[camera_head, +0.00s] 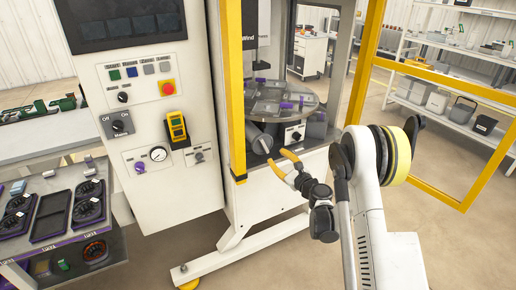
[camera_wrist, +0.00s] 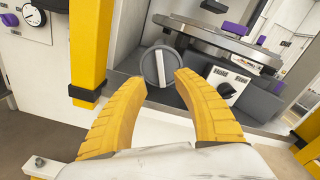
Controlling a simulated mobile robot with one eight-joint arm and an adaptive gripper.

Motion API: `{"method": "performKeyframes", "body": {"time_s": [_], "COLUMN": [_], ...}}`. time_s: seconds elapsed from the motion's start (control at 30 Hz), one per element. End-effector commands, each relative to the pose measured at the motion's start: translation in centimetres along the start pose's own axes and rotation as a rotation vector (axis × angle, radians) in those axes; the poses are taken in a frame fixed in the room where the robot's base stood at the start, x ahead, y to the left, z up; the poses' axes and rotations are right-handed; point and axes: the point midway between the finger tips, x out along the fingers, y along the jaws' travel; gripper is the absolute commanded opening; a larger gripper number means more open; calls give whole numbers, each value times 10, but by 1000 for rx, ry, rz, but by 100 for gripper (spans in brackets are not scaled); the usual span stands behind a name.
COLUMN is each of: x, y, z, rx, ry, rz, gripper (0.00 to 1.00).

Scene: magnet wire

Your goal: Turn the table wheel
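The table wheel, a grey round knob with a pale bar across its face (camera_wrist: 159,66), sits at the front of the machine, below the round turntable (camera_wrist: 208,36). In the head view the wheel (camera_head: 264,144) is small, under the turntable (camera_head: 285,97). My gripper (camera_head: 278,160) is open, with yellow curved fingers pointing toward the wheel. In the wrist view my gripper (camera_wrist: 159,78) has its two fingers spread below and on either side of the wheel, with nothing between them. The wheel appears beyond the fingertips; contact cannot be told.
A yellow post (camera_head: 236,90) stands left of the wheel, close to my gripper. A small panel with a knob (camera_wrist: 230,84) is right of the wheel. The open yellow door frame (camera_head: 440,75) is at the right. A white control cabinet (camera_head: 150,110) stands at the left.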

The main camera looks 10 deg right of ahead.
Motion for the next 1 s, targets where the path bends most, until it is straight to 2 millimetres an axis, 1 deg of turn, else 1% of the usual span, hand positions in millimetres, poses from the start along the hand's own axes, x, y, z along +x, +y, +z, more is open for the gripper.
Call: {"method": "performKeyframes", "body": {"time_s": [0.03,0.1,0.17,0.27,0.37,0.5,0.6,0.7,0.83,1.0], "x": [-1,0,2,13,31,60,79,93,104,107], "y": [0,0,1,1,2,1,1,0,-1,-2], "z": [-8,-14,-16,-18,-18,-18,-17,-17,-15,-14], "rx": [32,62,73,76,74,73,72,72,72,71], "ry": [-5,-11,-14,-14,-14,-14,-14,-14,-13,-13], "rz": [-12,-22,-25,-26,-24,-25,-24,-24,-25,-25], "gripper": [35,35,35,35,35,35,35,35,35,35]}}
